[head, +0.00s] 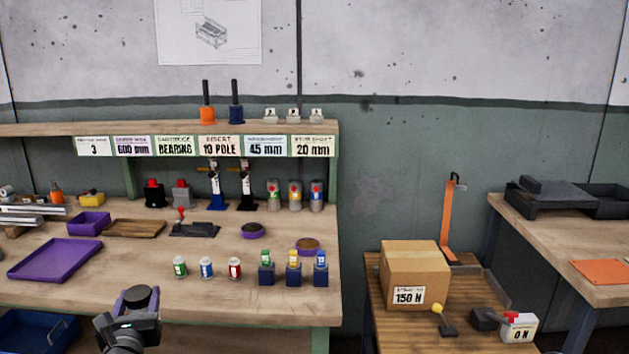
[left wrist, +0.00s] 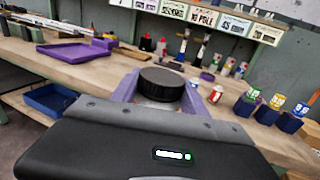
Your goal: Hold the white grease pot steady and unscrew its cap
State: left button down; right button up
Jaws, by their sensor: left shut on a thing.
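The grease pot shows its round black cap (head: 138,293) in the head view, at the front edge of the left bench. In the left wrist view the black cap (left wrist: 162,83) sits on top of the pot, and a thin pale strip of the pot's body (left wrist: 157,104) shows below it. My left gripper (head: 138,301) is shut on the pot, with its purple fingers on both sides of the body below the cap. The pot looks about upright. Most of its body is hidden behind the gripper. My right gripper is in neither view.
The left bench (head: 100,277) holds a purple tray (head: 55,260), green, blue and red cans (head: 206,267), and dark blue blocks (head: 293,277) with small cans. A box (head: 415,275) stands on a lower table at right. The bench front near the gripper is fairly clear.

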pick_arm(q)
jog(key=d+f+m+h+p, duration=0.1)
jog(key=d+h+p, duration=0.1)
jog(key=d, duration=0.9)
jog(key=s+d+f+m+h+p, duration=0.1)
jog(key=d+f+m+h+p, duration=0.1)
jog(key=d, duration=0.8)
jog(key=shift+s+d+m+t+h+p, duration=0.15)
jog(key=shift+d+m+t+h+p, duration=0.2)
jog(key=shift+h+p, duration=0.65)
jog(key=s+d+f+m+g+h, duration=0.2)
jog(key=s+d+f+m+h, duration=0.1)
jog(key=d, duration=0.4)
jog(key=s+d+f+m+g+h, duration=0.2)
jog(key=s+d+f+m+h, duration=0.1)
jog(key=s+d+m+h, duration=0.2)
jog(key=s+d+h, duration=0.2)
jog(key=d+h, duration=0.1)
jog(key=shift+s+d+f, duration=0.15)
jog(key=shift+s+f, duration=0.1)
jog(key=shift+f, duration=0.15)
